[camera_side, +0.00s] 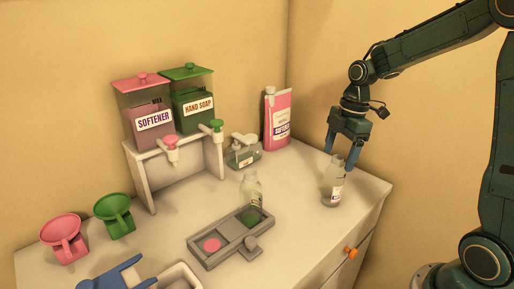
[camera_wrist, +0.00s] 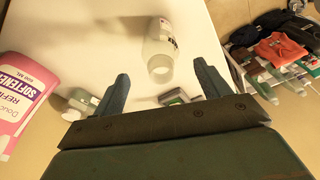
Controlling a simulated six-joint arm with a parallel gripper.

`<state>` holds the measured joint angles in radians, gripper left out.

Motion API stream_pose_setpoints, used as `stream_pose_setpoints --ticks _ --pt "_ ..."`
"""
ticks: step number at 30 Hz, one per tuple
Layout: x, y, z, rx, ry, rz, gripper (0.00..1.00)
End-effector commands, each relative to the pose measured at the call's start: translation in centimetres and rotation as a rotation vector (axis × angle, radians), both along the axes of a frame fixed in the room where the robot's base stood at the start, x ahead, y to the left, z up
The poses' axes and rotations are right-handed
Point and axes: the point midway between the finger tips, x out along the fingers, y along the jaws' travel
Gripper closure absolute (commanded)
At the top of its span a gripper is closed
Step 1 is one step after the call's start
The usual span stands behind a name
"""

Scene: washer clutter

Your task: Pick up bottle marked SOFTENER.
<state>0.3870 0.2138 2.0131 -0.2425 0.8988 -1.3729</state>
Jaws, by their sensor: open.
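A clear bottle with a small label (camera_side: 333,187) stands upright near the right end of the counter; its label is too small to read. It also shows in the wrist view (camera_wrist: 160,48), ahead of my fingers with its open mouth towards the camera. My gripper (camera_side: 343,155) is open, pointing down at the bottle's top, and nothing is held. In the wrist view my gripper (camera_wrist: 161,76) has its fingers apart, with the bottle beyond the gap. A second clear bottle (camera_side: 251,188) stands at the green pad of the grey tray (camera_side: 205,258); its label is unreadable.
A pink SOFTENER refill pouch (camera_side: 277,122) and a pump bottle (camera_side: 243,152) stand at the back. A rack holds tanks marked SOFTENER (camera_side: 152,121) and HAND SOAP (camera_side: 196,107). A pink funnel (camera_side: 63,236) and green funnel (camera_side: 115,214) are at left.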

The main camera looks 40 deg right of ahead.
Motion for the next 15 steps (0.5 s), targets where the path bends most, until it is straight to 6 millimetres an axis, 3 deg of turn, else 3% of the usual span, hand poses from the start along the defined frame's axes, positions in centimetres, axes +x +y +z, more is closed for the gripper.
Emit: stream_pose_setpoints --ticks 9,15 --pt "0.0 0.6 -3.5 0.000 0.004 0.003 0.25" --pt "0.1 0.6 -4.1 -0.002 0.002 0.001 0.25"
